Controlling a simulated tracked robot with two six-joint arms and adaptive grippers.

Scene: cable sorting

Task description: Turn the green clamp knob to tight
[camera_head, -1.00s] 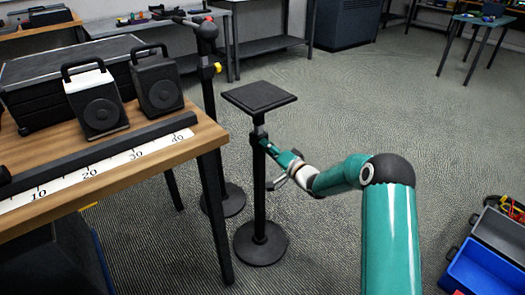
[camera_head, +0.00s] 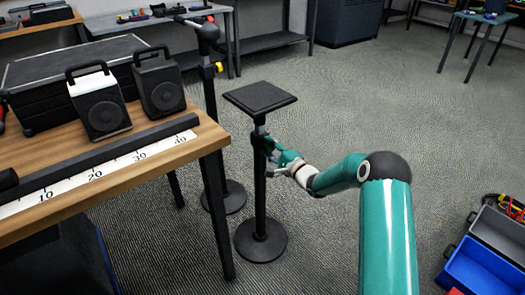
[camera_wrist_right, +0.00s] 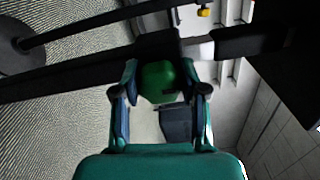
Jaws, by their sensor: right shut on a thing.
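The green clamp knob (camera_wrist_right: 158,82) sits between the two fingers of my right gripper (camera_wrist_right: 160,92) in the right wrist view. My right gripper is shut on the knob, and it also shows at the stand's post in the head view (camera_head: 276,150). The knob is on the side of a black stand (camera_head: 260,200) with a square top plate (camera_head: 260,97) and a round base. In the head view the knob is mostly hidden by the gripper. My left gripper is not in view.
A wooden table (camera_head: 205,135) with two speakers (camera_head: 103,108), a dark case and a ruler strip (camera_head: 100,172) stands at the left. Another black stand (camera_head: 210,110) with a yellow knob is behind. A blue bin (camera_head: 480,268) lies at the lower right. The floor between is clear.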

